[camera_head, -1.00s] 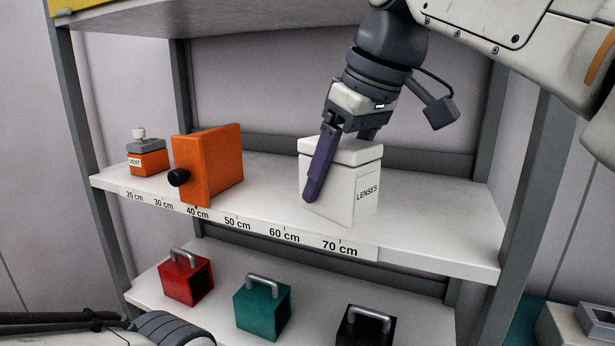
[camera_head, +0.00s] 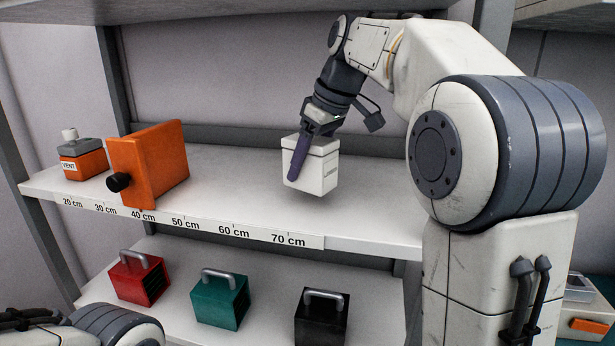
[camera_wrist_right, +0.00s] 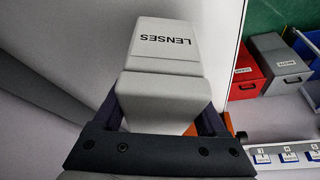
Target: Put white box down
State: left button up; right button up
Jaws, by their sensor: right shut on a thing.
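The white box (camera_head: 318,172) with a lid is held at the upper shelf, behind the 70 cm end of the scale. My right gripper (camera_head: 302,157) is shut on it from above, with one purple finger showing across its near side. A shadow lies under the box, and it looks slightly above the shelf; contact is hard to tell. In the right wrist view the box (camera_wrist_right: 165,65) shows the word LENSES, between the fingers of my right gripper (camera_wrist_right: 165,115). My left gripper is out of view.
The upper shelf (camera_head: 375,225) carries a cm scale (camera_head: 210,226) along its front edge. Red (camera_head: 138,278), teal (camera_head: 219,300) and black (camera_head: 321,318) cases sit on the lower shelf.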

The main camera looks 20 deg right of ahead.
aim_at(322, 140)
jog(key=shift+f, duration=0.95)
jog(key=shift+w+d+f, duration=0.1)
jog(key=shift+w+f, duration=0.1)
jog(key=shift+f, duration=0.35)
jog(key=shift+f, duration=0.15)
jog(key=o, duration=1.4)
jog(key=shift+o, duration=0.2)
jog(key=p+v, duration=0.1)
jog(key=v, duration=0.7)
jog(key=shift+w, duration=0.1)
